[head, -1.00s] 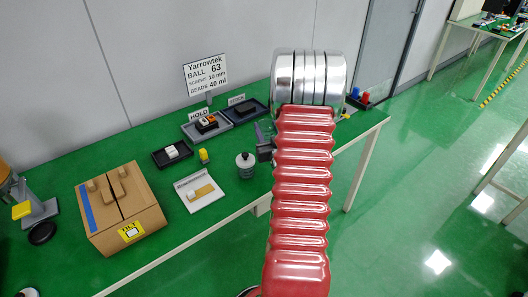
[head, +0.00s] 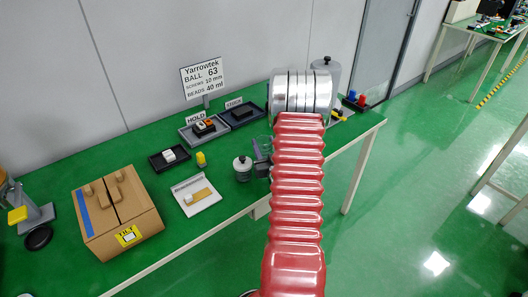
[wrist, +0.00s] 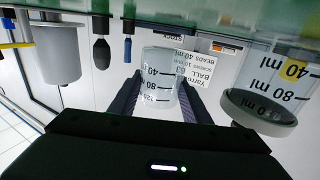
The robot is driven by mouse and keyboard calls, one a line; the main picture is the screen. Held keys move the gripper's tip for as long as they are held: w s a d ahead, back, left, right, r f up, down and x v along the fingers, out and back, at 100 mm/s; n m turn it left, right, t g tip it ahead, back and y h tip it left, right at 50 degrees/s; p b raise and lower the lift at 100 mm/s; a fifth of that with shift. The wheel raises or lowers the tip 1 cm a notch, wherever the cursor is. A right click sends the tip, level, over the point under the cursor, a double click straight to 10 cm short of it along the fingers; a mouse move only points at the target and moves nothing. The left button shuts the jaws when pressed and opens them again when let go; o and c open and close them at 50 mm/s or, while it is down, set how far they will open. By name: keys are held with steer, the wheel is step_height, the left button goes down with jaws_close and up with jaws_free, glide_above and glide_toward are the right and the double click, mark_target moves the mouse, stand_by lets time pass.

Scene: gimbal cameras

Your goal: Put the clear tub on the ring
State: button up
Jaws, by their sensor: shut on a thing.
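The clear tub (wrist: 160,82), with black volume marks, is between the two dark fingers of my gripper (wrist: 156,76) in the wrist view, and the gripper is shut on it. In the head view, a grey finger of my gripper (head: 262,160) and a faint part of the tub (head: 264,142) show left of my red arm, which hides the rest. At the right of the wrist view is a larger clear marked vessel (wrist: 275,75) with a grey ring (wrist: 258,112) around its end. The tub and ring are apart. I cannot tell whether this is the task's ring.
A white-and-grey bottle (head: 242,169) stands close left of my gripper. Trays (head: 241,116), a yellow piece (head: 201,159), a white board (head: 196,205) and a cardboard box (head: 115,220) are further left. A grey canister (head: 326,76) stands behind my arm; the wrist view shows a grey cylinder (wrist: 57,55).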

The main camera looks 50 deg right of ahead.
mark_target(264, 151)
steer(key=shift+f, duration=1.7)
steer(key=shift+f, duration=0.1)
steer(key=o, duration=0.9)
steer(key=v, duration=1.2)
